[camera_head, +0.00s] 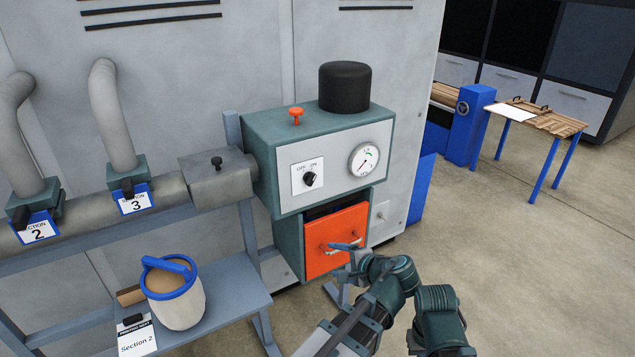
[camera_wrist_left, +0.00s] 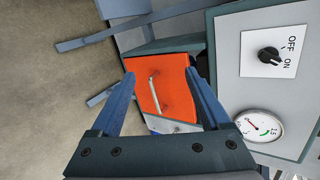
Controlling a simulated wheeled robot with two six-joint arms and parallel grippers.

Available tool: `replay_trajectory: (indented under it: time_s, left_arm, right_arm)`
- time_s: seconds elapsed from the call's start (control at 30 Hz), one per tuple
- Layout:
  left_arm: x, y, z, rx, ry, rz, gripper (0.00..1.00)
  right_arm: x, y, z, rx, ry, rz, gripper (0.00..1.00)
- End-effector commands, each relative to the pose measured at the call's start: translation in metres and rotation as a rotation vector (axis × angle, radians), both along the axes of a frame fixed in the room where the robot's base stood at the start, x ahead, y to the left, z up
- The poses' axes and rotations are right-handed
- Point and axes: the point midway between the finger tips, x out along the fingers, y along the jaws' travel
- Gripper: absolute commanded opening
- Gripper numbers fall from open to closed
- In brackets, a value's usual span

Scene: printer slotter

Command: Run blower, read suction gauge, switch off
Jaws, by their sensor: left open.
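The teal blower unit (camera_head: 262,150) stands against the grey cabinet. Its pale front panel carries a black rotary switch (camera_head: 310,179) marked OFF and ON, also in the left wrist view (camera_wrist_left: 268,55). I cannot surely tell which mark the switch points to. Right of it is the round suction gauge (camera_head: 364,160) with a red needle and a green arc, also in the left wrist view (camera_wrist_left: 258,126); its exact reading is too small. My left gripper (camera_head: 345,246) is open and empty in front of the orange front (camera_head: 325,228), below the panel. Its blue fingers frame that front in the wrist view (camera_wrist_left: 160,76).
An orange knob (camera_head: 296,114) and black cylinder (camera_head: 345,86) top the unit. A duct with gates labelled 2 and 3 (camera_head: 136,201) runs left. A white bucket with a blue rim (camera_head: 180,305) stands on the low bench (camera_head: 228,310). Open floor (camera_head: 510,270) lies right.

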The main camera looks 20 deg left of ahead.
Motion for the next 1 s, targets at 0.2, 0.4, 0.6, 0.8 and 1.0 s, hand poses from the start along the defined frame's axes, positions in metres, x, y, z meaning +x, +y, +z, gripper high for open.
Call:
replay_trajectory:
  time_s: [0.2, 0.4, 0.6, 0.8, 1.0]
  left_arm:
    - [0.046, 0.016, 0.078, 0.422, -0.046, -0.141, 0.8]
    - [0.06, 0.014, 0.112, 0.611, -0.05, -0.19, 0.8]
    - [0.062, 0.014, 0.117, 0.639, -0.05, -0.197, 0.8]
    - [0.075, 0.03, 0.117, 0.637, -0.049, -0.193, 0.8]
    - [0.1, 0.063, 0.116, 0.635, -0.049, -0.192, 0.8]
  right_arm:
    - [0.0, 0.0, 0.0, 0.0, 0.0, 0.0, 0.0]
    - [0.0, 0.0, 0.0, 0.0, 0.0, 0.0, 0.0]
    - [0.0, 0.0, 0.0, 0.0, 0.0, 0.0, 0.0]
    - [0.0, 0.0, 0.0, 0.0, 0.0, 0.0, 0.0]
    - [0.0, 0.0, 0.0, 0.0, 0.0, 0.0, 0.0]
